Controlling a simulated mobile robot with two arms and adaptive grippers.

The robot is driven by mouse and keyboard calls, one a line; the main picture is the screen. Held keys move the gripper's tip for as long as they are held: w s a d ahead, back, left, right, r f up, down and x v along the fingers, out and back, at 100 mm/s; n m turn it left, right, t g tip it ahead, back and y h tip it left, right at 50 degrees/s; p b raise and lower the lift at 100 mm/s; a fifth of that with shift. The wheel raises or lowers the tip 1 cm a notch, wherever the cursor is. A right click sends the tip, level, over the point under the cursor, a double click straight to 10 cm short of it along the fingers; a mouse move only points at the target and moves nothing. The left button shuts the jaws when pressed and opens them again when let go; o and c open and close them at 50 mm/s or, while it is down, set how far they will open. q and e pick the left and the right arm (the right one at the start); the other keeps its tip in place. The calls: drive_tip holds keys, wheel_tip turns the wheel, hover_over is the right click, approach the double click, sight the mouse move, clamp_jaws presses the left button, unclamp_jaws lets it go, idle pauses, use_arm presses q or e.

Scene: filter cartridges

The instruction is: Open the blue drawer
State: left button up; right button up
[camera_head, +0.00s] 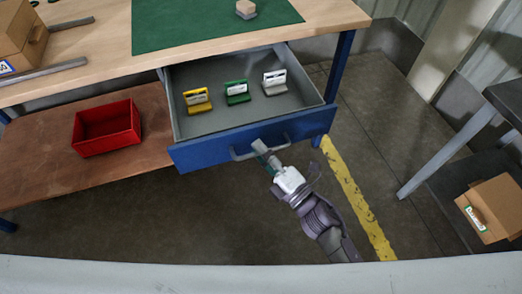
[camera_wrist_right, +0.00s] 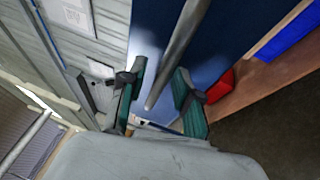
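The blue drawer (camera_head: 250,141) under the workbench is pulled out, and its grey inside shows. Its grey bar handle (camera_head: 259,150) is on the blue front. My right gripper (camera_head: 266,154) is at the handle in the head view. In the right wrist view, the handle bar (camera_wrist_right: 178,55) runs between the two green-padded fingers of my right gripper (camera_wrist_right: 161,102). The fingers are spread, with a visible gap on each side of the bar. My left gripper is not in view.
The drawer holds a yellow (camera_head: 197,100), a green (camera_head: 237,92) and a grey cartridge piece (camera_head: 274,83). A red bin (camera_head: 107,128) sits on the lower shelf (camera_head: 40,150). A cardboard box (camera_head: 490,209) is at the right. Floor with a yellow stripe (camera_head: 357,197) is clear.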

drive_tip(key=shift+s+d, duration=0.1)
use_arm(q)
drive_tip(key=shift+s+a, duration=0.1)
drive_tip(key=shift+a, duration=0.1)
use_arm(e)
drive_tip(key=v, duration=1.1)
drive_tip(key=shift+s+d, duration=0.2)
drive_tip(key=shift+s, duration=0.15)
drive_tip(key=shift+f, duration=0.1)
